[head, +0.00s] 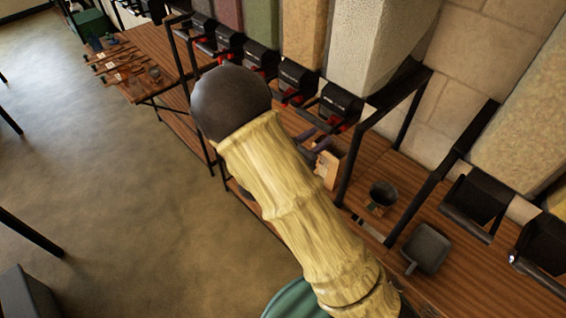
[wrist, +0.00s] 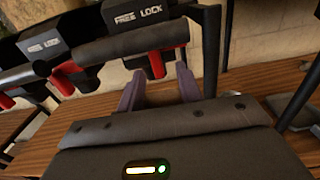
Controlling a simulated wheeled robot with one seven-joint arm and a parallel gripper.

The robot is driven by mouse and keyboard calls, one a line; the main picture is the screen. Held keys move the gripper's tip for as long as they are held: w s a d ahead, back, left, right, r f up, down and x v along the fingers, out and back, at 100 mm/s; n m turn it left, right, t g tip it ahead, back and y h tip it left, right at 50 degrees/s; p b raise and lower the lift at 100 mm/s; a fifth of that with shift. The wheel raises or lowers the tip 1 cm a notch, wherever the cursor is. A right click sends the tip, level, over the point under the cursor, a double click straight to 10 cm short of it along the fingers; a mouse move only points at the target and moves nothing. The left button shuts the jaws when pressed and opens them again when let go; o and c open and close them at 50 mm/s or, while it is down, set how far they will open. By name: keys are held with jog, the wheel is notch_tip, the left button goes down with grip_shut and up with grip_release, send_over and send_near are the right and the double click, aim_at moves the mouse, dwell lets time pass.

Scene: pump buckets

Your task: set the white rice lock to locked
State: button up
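The tall white column (head: 375,45) in the head view appears to be the white rice bin, with a black dispenser (head: 340,101) at its foot. The wrist view shows what appears to be this dispenser (wrist: 150,17) close up, with "FREE LOCK" lettering, a dark horizontal bar (wrist: 120,45) and a red part (wrist: 157,65) under it. I cannot tell the lock's setting. My gripper (wrist: 159,74) is open, its two purple-grey fingers apart and empty, just below the red part. In the head view my gripper (head: 313,143) is mostly hidden behind my arm.
A neighbouring dispenser (wrist: 42,45) stands left in the wrist view. A black frame post (head: 352,160) rises right of my gripper. A dark cup (head: 383,192) and a square scoop (head: 426,248) are on the wooden counter (head: 450,280). Open floor (head: 130,200) lies left.

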jog(key=b+v, duration=0.3)
jog(key=v, duration=1.1)
jog(key=shift+s+a+b, duration=0.25)
jog(key=shift+a+b, duration=0.05)
jog(key=s+d+f+m+g+y, duration=0.3)
jog(key=s+d+m+g+y, duration=0.2)
jog(key=d+m+g, duration=0.3)
jog(key=s+d+f+m+g+y, duration=0.4)
jog(key=s+d+m+g, duration=0.15)
jog(key=m, duration=0.35)
jog(key=w+r+m+t+y, duration=0.1)
jog(key=m, duration=0.2)
jog(key=w+d+r+m+t+y, duration=0.1)
jog(key=m+t+y, duration=0.1)
jog(key=m, duration=0.1)
jog(key=w+r+m+t+y, duration=0.1)
jog(key=m, duration=0.2)
jog(key=shift+w+d+r+y, duration=0.15)
jog(key=shift+w+d+y, duration=0.15)
jog(key=shift+w, duration=0.1)
